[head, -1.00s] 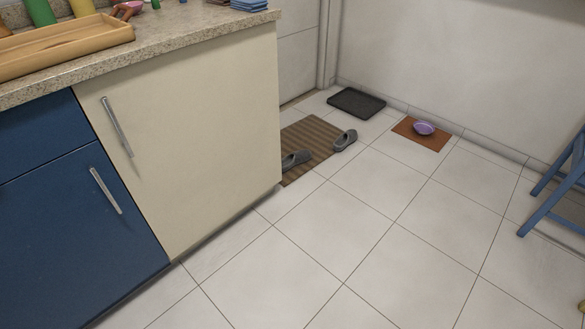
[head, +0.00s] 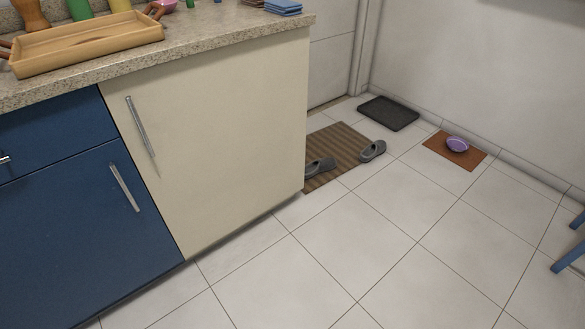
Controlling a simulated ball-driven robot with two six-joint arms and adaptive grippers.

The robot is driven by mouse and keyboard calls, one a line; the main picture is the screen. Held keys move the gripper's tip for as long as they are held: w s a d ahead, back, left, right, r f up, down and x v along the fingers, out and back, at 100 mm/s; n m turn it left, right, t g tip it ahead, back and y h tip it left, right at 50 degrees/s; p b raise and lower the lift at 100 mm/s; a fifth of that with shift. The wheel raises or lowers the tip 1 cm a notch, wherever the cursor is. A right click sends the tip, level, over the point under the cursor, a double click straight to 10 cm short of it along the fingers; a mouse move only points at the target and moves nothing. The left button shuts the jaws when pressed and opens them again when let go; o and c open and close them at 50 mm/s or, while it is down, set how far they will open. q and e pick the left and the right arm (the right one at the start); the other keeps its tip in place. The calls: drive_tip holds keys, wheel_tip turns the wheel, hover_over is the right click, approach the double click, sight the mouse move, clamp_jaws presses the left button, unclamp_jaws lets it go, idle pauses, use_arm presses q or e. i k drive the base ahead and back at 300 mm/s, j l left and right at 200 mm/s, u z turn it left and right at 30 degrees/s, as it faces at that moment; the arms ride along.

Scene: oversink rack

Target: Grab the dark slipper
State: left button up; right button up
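Two dark grey slippers are on the floor by the door, beyond the end of the cabinets. One slipper (head: 321,167) lies on the brown striped doormat (head: 345,146), near the cabinet corner. The other slipper (head: 373,151) is at the mat's right edge; I cannot tell whether it touches the mat. Neither of my grippers is in view.
A counter (head: 210,44) over blue and cream cabinets fills the left side, with a wooden tray (head: 88,46) on top. A black tray (head: 388,113) and an orange mat (head: 440,152) with a purple bowl (head: 457,144) lie by the wall. Blue furniture legs (head: 570,258) stand far right. The tiled floor between is clear.

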sight(324, 165)
drive_tip(key=i+l+u, duration=0.15)
drive_tip(key=u, duration=0.35)
drive_tip(key=i+l+u, duration=0.15)
drive_tip(key=u, duration=0.3)
drive_tip(key=i+l+u, duration=0.1)
drive_tip(key=l+u, duration=0.2)
drive_tip(key=u, duration=0.2)
drive_tip(key=i+l+u, duration=0.15)
drive_tip(key=l+u, duration=0.15)
drive_tip(key=l, duration=0.85)
drive_tip(key=l+u, duration=0.3)
drive_tip(key=l, duration=0.85)
drive_tip(key=k+l+u, duration=0.1)
drive_tip(key=l+u, duration=0.2)
drive_tip(key=l, duration=1.6)
drive_tip(key=k+l, duration=0.15)
drive_tip(key=l, duration=0.55)
